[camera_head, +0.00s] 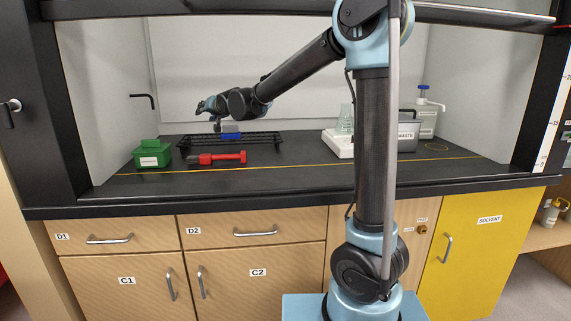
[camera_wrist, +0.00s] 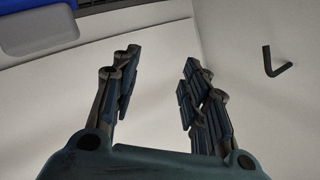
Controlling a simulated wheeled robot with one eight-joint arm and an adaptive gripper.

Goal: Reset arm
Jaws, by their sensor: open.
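My gripper (camera_head: 207,107) is at the end of my raised arm, inside the fume hood and above the black worktop, toward the left. It points left. In the wrist view its two fingers (camera_wrist: 160,90) stand apart with only the pale hood wall between them. It is open and empty, and touches nothing that I can see.
Below my gripper are a black rack (camera_head: 262,139) with a blue item (camera_head: 231,136), a red tool (camera_head: 222,157) and a green box (camera_head: 152,155). A waste container (camera_head: 408,136) stands right. A black hook (camera_wrist: 272,64) is on the left wall.

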